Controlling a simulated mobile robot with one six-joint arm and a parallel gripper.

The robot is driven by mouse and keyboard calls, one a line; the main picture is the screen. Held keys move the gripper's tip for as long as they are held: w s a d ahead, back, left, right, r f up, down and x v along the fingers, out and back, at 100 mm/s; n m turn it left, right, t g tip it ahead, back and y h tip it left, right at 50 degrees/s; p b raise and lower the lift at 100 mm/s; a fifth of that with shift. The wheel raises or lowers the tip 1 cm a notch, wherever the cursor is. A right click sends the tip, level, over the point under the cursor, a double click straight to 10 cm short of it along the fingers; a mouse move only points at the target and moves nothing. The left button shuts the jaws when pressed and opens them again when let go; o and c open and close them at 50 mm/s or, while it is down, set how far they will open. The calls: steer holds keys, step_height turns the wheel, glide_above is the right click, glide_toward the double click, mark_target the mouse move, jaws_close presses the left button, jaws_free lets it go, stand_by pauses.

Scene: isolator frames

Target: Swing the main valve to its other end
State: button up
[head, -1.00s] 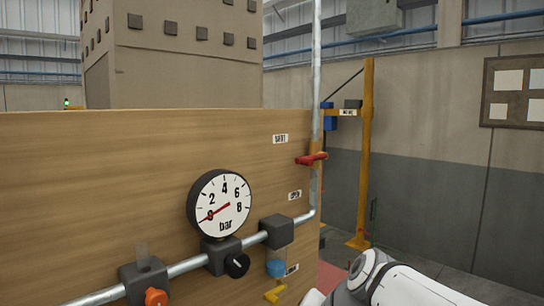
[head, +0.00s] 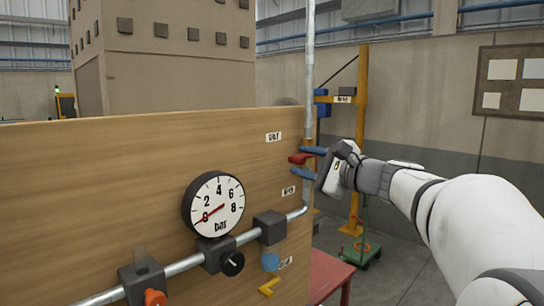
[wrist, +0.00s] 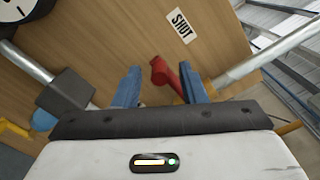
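The main valve is on the upright grey pipe at the panel's right edge, and its red lever (head: 299,158) points left, level between the SHUT label (head: 273,136) and the OPEN label (head: 288,191). My gripper (head: 306,162) reaches in from the right with its blue fingers apart, one above and one below the lever. In the wrist view the red lever (wrist: 166,76) shows between the spread fingers, closer to the right one, with a gap on the left. The SHUT label (wrist: 181,24) lies beyond it.
A round pressure gauge (head: 214,204) reads about 0 bar. Below it are a black knob (head: 232,263), an orange knob (head: 155,298), a blue knob (head: 270,262) and a yellow handle (head: 268,287). A red table (head: 330,275) and a yellow post (head: 360,130) stand to the right.

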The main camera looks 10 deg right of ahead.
mark_target(295, 160)
steer(key=shift+p+x, duration=0.35)
steer(key=shift+x, duration=1.6)
steer(key=shift+s, duration=0.1)
jaws_close()
steer(key=shift+f, duration=0.1)
